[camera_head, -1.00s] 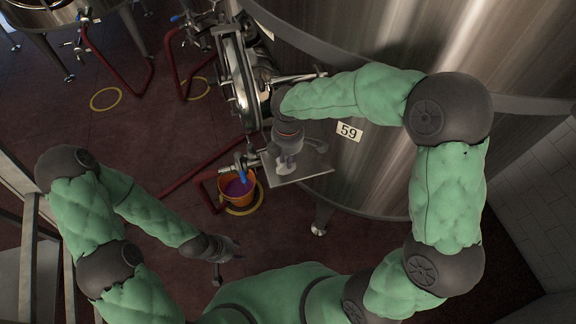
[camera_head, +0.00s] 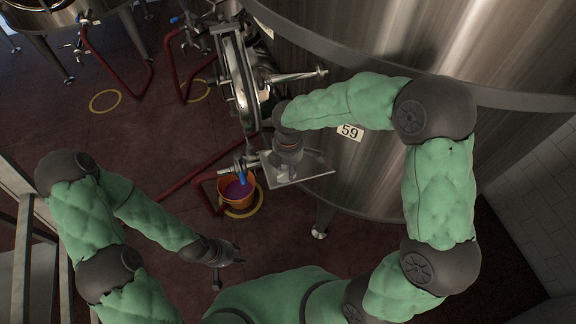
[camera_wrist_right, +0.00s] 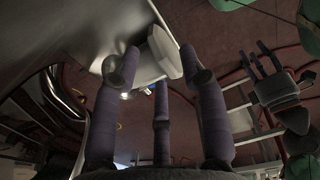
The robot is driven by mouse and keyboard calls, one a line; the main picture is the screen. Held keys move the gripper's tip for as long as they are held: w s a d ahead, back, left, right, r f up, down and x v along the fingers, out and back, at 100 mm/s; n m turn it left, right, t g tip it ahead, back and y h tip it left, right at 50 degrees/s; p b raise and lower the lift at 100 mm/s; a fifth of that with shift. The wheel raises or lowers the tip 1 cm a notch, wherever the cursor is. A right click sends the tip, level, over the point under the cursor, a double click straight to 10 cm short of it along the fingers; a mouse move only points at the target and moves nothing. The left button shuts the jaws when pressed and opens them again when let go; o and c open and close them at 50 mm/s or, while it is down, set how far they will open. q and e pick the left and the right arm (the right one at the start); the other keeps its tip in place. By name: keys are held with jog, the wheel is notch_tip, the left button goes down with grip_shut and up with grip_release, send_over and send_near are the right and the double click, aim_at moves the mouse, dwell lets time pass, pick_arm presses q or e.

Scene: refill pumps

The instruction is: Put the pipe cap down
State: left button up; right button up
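The pipe cap (camera_wrist_right: 165,51), a pale many-sided piece, shows between the fingertips of my right gripper (camera_wrist_right: 161,63) in the right wrist view. It is against or very near the right-hand finger, and a gap shows beside the left-hand finger. In the head view my right gripper (camera_head: 287,158) points down over a flat metal shelf (camera_head: 315,171) beside the tank, and the cap is mostly hidden there. The shelf also shows behind the cap in the wrist view (camera_wrist_right: 138,30). My left gripper (camera_head: 226,253) is empty, low at the left, its fingers spread in the wrist view (camera_wrist_right: 263,65).
The steel tank (camera_head: 400,180) with label 59 (camera_head: 349,132) stands right behind the shelf. An open round hatch (camera_head: 240,80) juts out above. An orange bucket (camera_head: 229,199) with purple contents stands on the floor under a valve. Red hoses (camera_head: 187,175) lie left.

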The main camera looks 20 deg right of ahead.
notch_tip(320, 180, up, 12)
jog(key=p, duration=0.3)
jog(key=shift+r, duration=0.15)
jog(key=shift+s, duration=0.1)
dwell(0.7)
